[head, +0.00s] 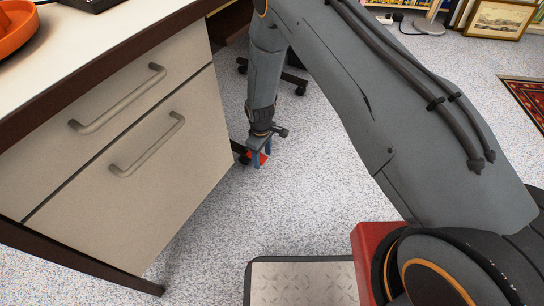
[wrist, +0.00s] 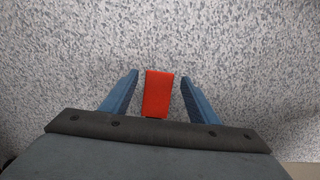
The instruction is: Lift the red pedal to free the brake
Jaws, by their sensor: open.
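The red pedal (wrist: 158,94) shows in the wrist view as a small red block, between the two blue fingers of my gripper (wrist: 159,92). There is a gap on each side of it, so the fingers are open and apart from it. Its lower end is hidden behind the dark edge of my gripper. In the head view the red pedal (head: 258,158) is partly hidden by my gripper (head: 262,160), low near the floor, right of the drawer cabinet. A chair's dark base shows behind my arm.
A drawer cabinet (head: 140,120) with two handles stands close on the left. An orange bowl (head: 16,30) sits on the desk top. Speckled floor (head: 310,190) is clear right of my gripper. A framed print (head: 498,18) leans at the back right, near a rug (head: 528,98).

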